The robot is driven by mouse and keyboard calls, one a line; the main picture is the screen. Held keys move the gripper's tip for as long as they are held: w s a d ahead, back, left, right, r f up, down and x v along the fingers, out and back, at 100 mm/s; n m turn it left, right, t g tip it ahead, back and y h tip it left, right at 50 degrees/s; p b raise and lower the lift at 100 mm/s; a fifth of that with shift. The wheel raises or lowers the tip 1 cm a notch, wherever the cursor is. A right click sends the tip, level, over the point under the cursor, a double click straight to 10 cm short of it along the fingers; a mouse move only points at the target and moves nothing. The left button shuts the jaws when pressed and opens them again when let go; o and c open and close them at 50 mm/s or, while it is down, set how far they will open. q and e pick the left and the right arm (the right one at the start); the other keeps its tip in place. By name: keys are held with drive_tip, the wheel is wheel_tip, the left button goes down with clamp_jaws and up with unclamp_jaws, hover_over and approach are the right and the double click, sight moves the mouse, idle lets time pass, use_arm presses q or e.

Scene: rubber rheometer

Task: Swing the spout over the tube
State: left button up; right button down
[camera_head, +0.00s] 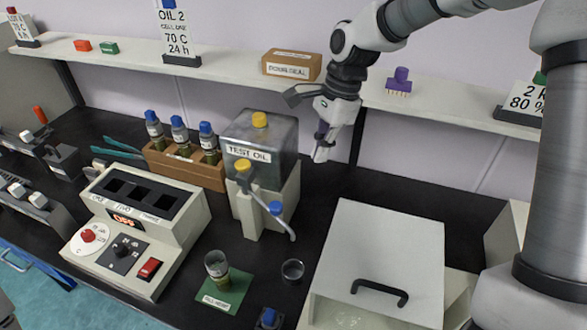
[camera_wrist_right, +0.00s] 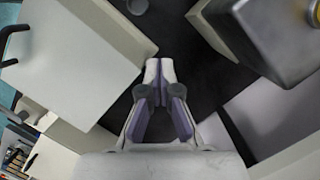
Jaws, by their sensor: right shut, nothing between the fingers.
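The spout (camera_head: 284,222) is a grey bent pipe with a blue knob at the front of the test oil tank (camera_head: 283,134). Its end hangs over the bare counter, to the right of the tube (camera_head: 216,266) and apart from it. The tube stands upright on a green fill height mat (camera_head: 235,293). My right gripper (camera_head: 319,155) is shut and empty, in the air right of the tank and above the counter. Its closed fingers (camera_wrist_right: 159,68) point at dark counter in the right wrist view, where the spout does not show. My left gripper is not in view.
A small clear cup (camera_head: 292,271) stands below and near the spout's end. A white cabinet (camera_head: 380,245) with a black handle is to the right. A heater block (camera_head: 145,225) and a wooden rack (camera_head: 184,170) of blue-capped bottles are left. A shelf (camera_head: 130,55) runs behind.

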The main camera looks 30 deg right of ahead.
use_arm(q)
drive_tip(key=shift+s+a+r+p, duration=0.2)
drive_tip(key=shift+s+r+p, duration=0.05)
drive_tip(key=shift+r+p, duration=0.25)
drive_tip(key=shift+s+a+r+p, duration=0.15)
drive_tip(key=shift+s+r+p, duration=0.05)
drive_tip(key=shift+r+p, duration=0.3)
use_arm(e)
drive_tip(key=s+a+f, duration=0.1)
drive_tip(key=a+f, duration=0.6)
drive_tip(key=f, duration=0.1)
drive_tip(key=shift+a+f, duration=0.25)
drive_tip(key=shift+f, duration=0.15)
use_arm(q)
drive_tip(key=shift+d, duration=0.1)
use_arm(e)
drive_tip(key=shift+w+d, duration=0.1)
drive_tip(key=shift+d, duration=0.05)
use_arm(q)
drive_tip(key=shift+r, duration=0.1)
